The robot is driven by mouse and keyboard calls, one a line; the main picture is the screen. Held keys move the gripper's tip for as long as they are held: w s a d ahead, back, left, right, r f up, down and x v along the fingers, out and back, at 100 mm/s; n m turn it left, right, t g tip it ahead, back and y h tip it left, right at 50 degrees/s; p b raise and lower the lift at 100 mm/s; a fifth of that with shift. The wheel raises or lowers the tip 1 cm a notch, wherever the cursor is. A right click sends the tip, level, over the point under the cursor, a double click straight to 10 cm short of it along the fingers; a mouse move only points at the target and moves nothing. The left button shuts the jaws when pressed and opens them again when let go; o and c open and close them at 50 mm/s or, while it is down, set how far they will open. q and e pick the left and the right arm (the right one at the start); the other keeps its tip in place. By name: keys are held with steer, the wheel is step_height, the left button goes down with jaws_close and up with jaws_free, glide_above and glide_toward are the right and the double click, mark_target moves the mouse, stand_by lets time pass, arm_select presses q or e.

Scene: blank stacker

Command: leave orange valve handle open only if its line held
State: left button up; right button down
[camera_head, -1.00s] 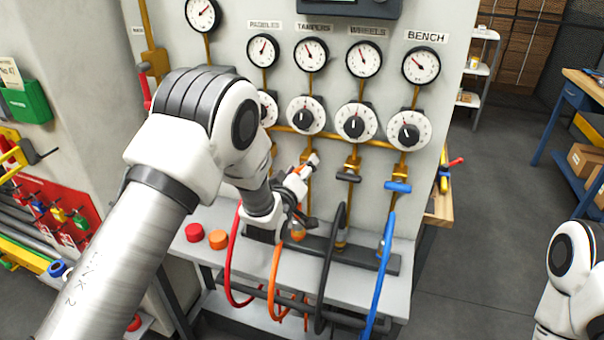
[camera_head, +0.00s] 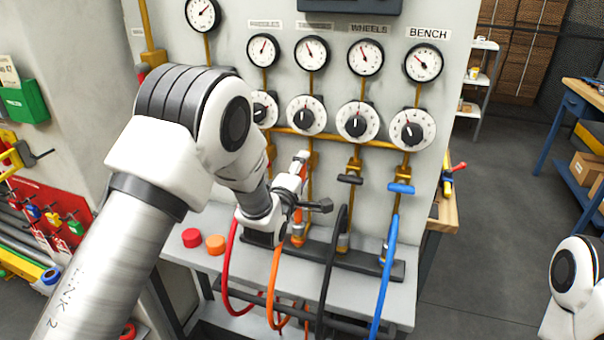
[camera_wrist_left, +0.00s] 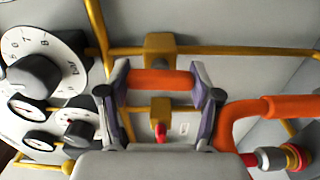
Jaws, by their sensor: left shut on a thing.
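The orange valve handle (camera_wrist_left: 160,80) spans between the two fingers of my left gripper (camera_wrist_left: 160,92) in the left wrist view, and the gripper is shut on it. In the head view the handle (camera_head: 304,172) shows only in part beside my gripper (camera_head: 301,185); it stands roughly upright, along its brass line. An upper gauge (camera_head: 312,54) and a regulator dial (camera_head: 306,115) sit above it on that line; the gauge needle points up-left. The orange hose (camera_head: 275,275) hangs below. My right gripper is outside the frames.
The black handle (camera_head: 350,180) and blue handle (camera_head: 401,188) lie crosswise to the right. A red cap (camera_head: 192,237) and an orange cap (camera_head: 215,244) sit on the bench ledge (camera_head: 350,300). Red, black and blue hoses hang close by. Floor at right is clear.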

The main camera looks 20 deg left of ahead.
arm_select(q)
steer(key=shift+f+n, duration=0.1)
steer(key=shift+n, duration=0.3)
steer(key=o, duration=1.2)
steer(key=shift+c, duration=0.2)
steer(key=shift+a, duration=0.1)
steer(key=shift+s, duration=0.1)
steer(key=s, duration=1.2)
steer(key=shift+a, duration=0.15)
